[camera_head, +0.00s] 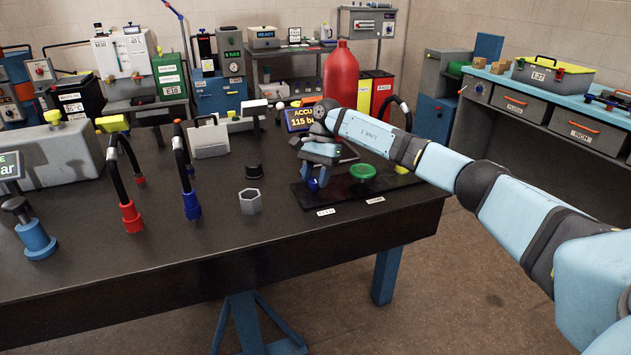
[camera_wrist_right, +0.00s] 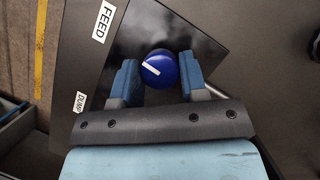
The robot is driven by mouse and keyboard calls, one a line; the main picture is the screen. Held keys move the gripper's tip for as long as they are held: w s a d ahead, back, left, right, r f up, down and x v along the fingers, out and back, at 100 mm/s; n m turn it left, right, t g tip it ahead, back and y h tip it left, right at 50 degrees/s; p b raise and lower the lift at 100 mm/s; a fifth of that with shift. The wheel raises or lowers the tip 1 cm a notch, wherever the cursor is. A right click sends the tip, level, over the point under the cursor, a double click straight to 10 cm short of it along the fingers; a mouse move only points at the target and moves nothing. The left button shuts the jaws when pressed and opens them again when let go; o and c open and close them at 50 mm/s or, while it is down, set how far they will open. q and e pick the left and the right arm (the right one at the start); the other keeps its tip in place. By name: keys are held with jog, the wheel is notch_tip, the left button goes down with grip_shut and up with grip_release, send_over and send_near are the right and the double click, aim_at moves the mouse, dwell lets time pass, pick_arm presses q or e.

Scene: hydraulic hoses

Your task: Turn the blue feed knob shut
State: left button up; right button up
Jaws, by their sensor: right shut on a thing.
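The blue feed knob (camera_wrist_right: 158,68) is round with a white pointer line, which slants in the right wrist view. It sits on a dark panel (camera_wrist_right: 200,30) by the FEED label (camera_wrist_right: 104,24). In the head view a little of the blue knob (camera_head: 313,184) shows under my right gripper (camera_head: 318,168), which hides the rest. My right gripper's two blue fingers (camera_wrist_right: 160,76) stand on either side of the knob and are shut on it. My left gripper is in neither view.
A green knob (camera_head: 362,171) is on the same panel, right of the blue one. A grey hex socket (camera_head: 250,202), a black cap (camera_head: 254,171) and hoses with red (camera_head: 131,215) and blue (camera_head: 191,205) ends stand to the left. A red bottle (camera_head: 341,75) is behind.

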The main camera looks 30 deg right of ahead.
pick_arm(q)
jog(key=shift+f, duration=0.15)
pick_arm(e)
jog(key=shift+n, duration=0.4)
jog(key=o, duration=0.9)
jog(key=shift+o, duration=0.2)
pick_arm(q)
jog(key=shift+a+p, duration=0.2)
jog(key=shift+p, duration=0.35)
pick_arm(e)
jog(key=v, duration=1.3)
jog(key=shift+w+r, duration=0.35)
jog(key=shift+r, duration=0.05)
